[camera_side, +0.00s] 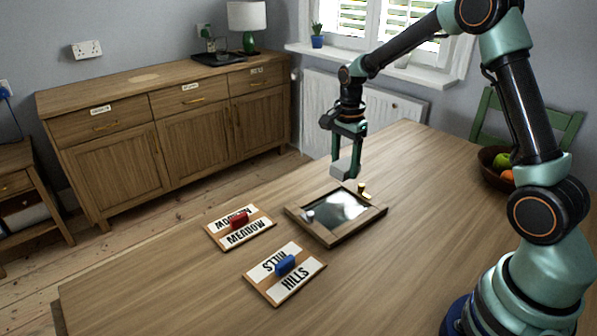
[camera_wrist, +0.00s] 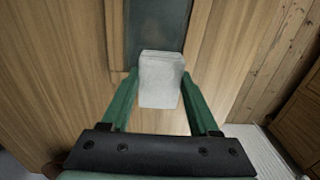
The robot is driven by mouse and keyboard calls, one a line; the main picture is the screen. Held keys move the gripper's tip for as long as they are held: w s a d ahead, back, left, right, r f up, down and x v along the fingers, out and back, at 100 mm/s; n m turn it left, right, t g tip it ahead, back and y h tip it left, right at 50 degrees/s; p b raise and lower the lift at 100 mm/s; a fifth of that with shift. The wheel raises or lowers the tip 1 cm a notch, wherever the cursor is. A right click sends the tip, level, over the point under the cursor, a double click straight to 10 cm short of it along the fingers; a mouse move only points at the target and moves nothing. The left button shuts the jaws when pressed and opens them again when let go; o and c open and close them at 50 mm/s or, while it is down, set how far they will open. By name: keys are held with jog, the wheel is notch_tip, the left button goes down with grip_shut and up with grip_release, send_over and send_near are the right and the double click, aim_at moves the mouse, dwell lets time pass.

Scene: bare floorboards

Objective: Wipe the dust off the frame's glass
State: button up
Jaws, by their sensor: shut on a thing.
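The wooden frame (camera_side: 379,211) lies flat on the table, its glass (camera_side: 338,207) facing up. The glass shows a bright, hazy patch; I cannot tell dust from reflection. In the wrist view the dark glass (camera_wrist: 157,22) shows partly, between wooden edges. My gripper (camera_side: 346,168) is above the frame's far side, clear of the glass. Its green fingers are shut on a pale grey-white block (camera_wrist: 161,82), seen close up in the wrist view. A small brass piece (camera_side: 363,190) is at the frame's far right corner.
A MEADOW board (camera_side: 262,228) with a red piece (camera_side: 239,219) and a HILLS board (camera_side: 266,289) with a blue piece (camera_side: 285,265) lie left and in front of the frame. A fruit bowl (camera_side: 490,177) stands far right. The table's right middle is clear.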

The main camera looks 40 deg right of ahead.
jog(key=shift+s+f, duration=0.45)
jog(key=shift+s, duration=0.25)
send_over(345, 204)
jog(key=shift+f, duration=2.7)
jog(key=shift+w+a+f, duration=0.1)
jog(key=shift+a+f, duration=0.25)
jog(key=shift+f, duration=0.3)
jog(key=shift+a+f, duration=0.35)
jog(key=shift+f, duration=0.25)
jog(key=shift+c, duration=0.6)
jog(key=shift+w+a, duration=0.15)
jog(key=shift+a, duration=2.8)
jog(key=shift+s+d, duration=0.2)
jog(key=shift+d, duration=3.4)
jog(key=shift+r, duration=4.05)
